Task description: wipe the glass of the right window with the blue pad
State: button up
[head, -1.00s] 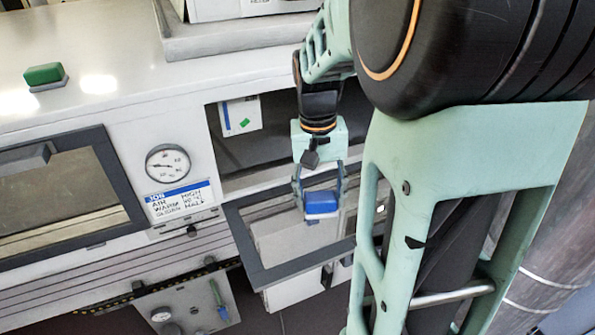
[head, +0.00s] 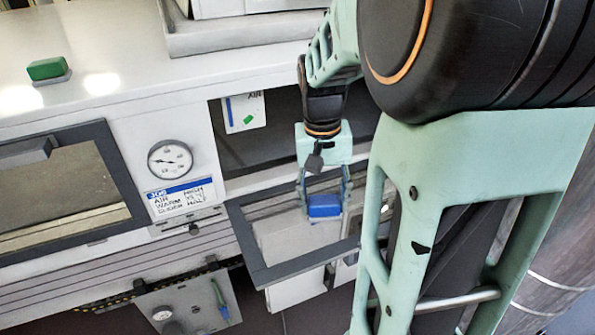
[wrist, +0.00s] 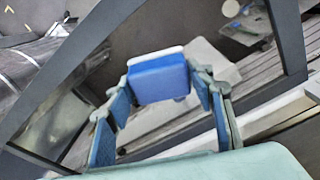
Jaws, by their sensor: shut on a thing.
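My gripper (head: 323,197) is shut on the blue pad (head: 323,208), which sits between its fingertips. In the wrist view the blue pad (wrist: 158,78) shows its blue face and a pale edge on the far side. The right window (head: 262,272) has a dark grey frame and hangs below a dark opening. The pad is in front of its glass (head: 280,238); whether it touches the glass I cannot tell. In the wrist view the frame (wrist: 288,38) runs around the pad, and the glass shows reflections. My arm hides the window's right end.
The left window (head: 118,180) is dark-framed, beside a round gauge (head: 170,159) and a label card (head: 182,198). A green block (head: 47,68) lies on the white top. A tagged card (head: 243,111) hangs at the opening. A lower panel (head: 185,304) holds a green-handled tool.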

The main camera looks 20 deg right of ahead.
jog(key=shift+s+f+b, duration=0.15)
jog(key=shift+f+b, duration=0.45)
jog(key=shift+f, duration=0.25)
jog(key=shift+a+r, duration=0.15)
jog(key=shift+a, duration=1.85)
jog(key=shift+s+d+f, duration=0.1)
jog(key=shift+d+f, duration=0.15)
jog(key=shift+d, duration=0.75)
jog(key=shift+s+d+f, duration=0.1)
jog(key=shift+d+f, duration=0.1)
jog(key=shift+d, duration=0.8)
jog(key=shift+r+p, duration=0.1)
jog(key=shift+p, duration=0.25)
jog(key=shift+w+r+p, duration=0.25)
jog(key=shift+r+p, duration=0.55)
jog(key=shift+r, duration=0.2)
jog(key=shift+w+r+p, duration=0.2)
jog(key=shift+r+p, duration=0.55)
jog(key=shift+r, duration=0.25)
jog(key=shift+w+r+p, duration=0.25)
jog(key=shift+r+p, duration=0.55)
jog(key=shift+r, duration=0.2)
jog(key=shift+r, duration=0.1)
